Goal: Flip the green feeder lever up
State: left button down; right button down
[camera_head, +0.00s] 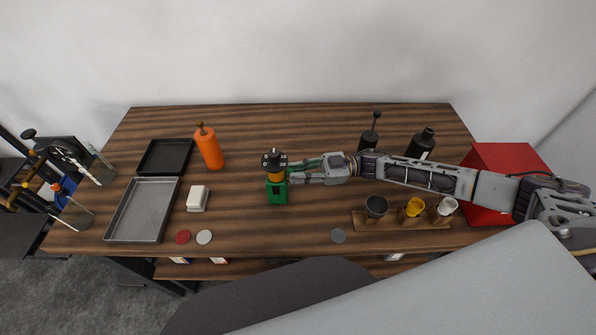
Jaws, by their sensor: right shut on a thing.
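The green feeder (277,191) stands near the middle of the wooden table, with an orange band and a round black top with a knob. The green lever (303,164) juts from its right side. My right gripper (295,174) reaches in from the right, close against the feeder's right side at the lever. It is shut on the lever; the fingers partly hide it, so its exact angle is hard to tell. My left gripper is not in view.
An orange bottle (209,148), black tray (165,156), metal tray (143,210) and white block (197,198) are to the left. A wooden rack (383,222) with three cups lies below my right arm. A red box (490,165) is at right. Bare table lies behind the feeder.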

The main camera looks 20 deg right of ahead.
jog(key=c, duration=1.5)
grip_release()
jog(key=shift+c, duration=0.2)
jog(key=shift+d, duration=0.1)
jog(key=s+d, duration=0.1)
jog(key=d, duration=1)
jog(key=shift+s+d+f, duration=0.2)
jog(key=shift+d+f, duration=0.15)
